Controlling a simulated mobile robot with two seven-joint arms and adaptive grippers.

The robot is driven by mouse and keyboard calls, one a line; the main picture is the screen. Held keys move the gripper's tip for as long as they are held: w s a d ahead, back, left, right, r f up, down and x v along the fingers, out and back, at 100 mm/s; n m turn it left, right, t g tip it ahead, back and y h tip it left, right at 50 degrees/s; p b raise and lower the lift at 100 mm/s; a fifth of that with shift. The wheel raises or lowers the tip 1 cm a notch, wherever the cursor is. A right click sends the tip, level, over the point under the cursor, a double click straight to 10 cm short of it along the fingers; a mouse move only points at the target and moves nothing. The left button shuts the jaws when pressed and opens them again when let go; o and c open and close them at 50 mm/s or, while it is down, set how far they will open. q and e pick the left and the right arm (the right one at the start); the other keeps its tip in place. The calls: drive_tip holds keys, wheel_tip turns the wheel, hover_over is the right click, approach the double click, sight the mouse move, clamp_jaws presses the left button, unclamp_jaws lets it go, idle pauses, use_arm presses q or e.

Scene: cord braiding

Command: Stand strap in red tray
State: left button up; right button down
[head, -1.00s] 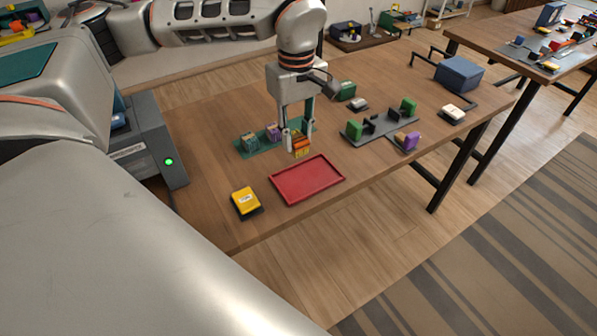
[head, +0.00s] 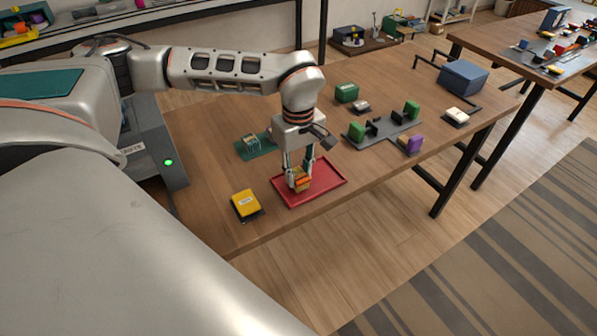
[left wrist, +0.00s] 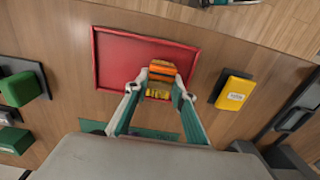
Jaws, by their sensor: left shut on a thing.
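The red tray (head: 330,185) lies flat on the table near its front edge; it also shows in the left wrist view (left wrist: 120,62). The strap, an orange and yellow bundle (head: 302,183), is held upright over the back-left part of the tray. In the left wrist view the strap (left wrist: 162,72) sits between the fingertips at the tray's edge. My left gripper (head: 299,178) points down and is shut on the strap. I cannot tell whether the strap's bottom touches the tray floor. My right gripper is not in view.
A yellow block on a dark base (head: 245,204) stands left of the tray. A green mat (head: 255,149) with a small item lies behind it. A grey fixture with green blocks (head: 383,131) and a purple block (head: 411,145) stand to the right.

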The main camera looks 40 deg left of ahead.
sight(298, 174)
use_arm(q)
drive_tip(key=shift+f, duration=0.1)
drive_tip(key=o, duration=1.1)
wheel_tip(298, 174, up, 12)
drive_tip(key=p, duration=0.1)
idle(0.3)
